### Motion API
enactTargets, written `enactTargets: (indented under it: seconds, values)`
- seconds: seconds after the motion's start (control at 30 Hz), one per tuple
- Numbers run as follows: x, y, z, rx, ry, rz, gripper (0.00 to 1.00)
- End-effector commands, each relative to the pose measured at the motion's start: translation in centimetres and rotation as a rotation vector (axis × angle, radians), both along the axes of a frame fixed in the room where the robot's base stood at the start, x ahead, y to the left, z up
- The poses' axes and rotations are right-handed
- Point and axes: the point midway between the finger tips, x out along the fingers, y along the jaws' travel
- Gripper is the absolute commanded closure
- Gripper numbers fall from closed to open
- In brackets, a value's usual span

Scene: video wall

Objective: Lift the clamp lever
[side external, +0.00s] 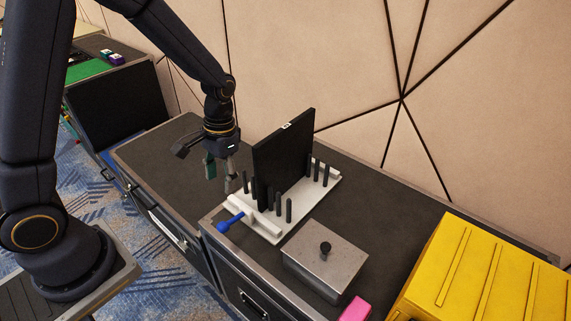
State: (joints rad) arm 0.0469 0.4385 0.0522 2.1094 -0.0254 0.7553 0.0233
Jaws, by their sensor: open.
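The clamp lever (230,222) is blue, with a round knob at its left end. It sits at the front left corner of a white base (269,229) and points left past the base's edge. A black upright panel (284,158) stands on the base between several dark posts (289,210). My gripper (219,178) points down to the left of the panel, above and behind the lever. It is open, empty and apart from the lever. Whether a finger touches the panel or a post cannot be told from this view.
A grey metal box (325,258) with a black knob lies in front of the base. A pink block (355,310) and a yellow case (490,270) are at the lower right. The dark case top (160,150) at left is clear. A panelled wall (320,60) rises behind.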

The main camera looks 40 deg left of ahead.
Motion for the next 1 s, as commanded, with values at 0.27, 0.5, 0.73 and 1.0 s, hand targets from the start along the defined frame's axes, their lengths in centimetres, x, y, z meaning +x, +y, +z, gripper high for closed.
enactTargets:
  seconds: [0.27,0.5,0.73,1.0]
  values:
    - [-2.4,0.0,1.7,-0.005,-0.16,0.001,0.42]
    - [-2.5,0.0,-2.2,-0.005,-0.154,0.003,0.42]
    - [-2.6,0.0,-7.8,-0.005,-0.153,0.002,0.42]
    - [-2.5,0.0,-12.9,-0.006,-0.157,0.001,0.42]
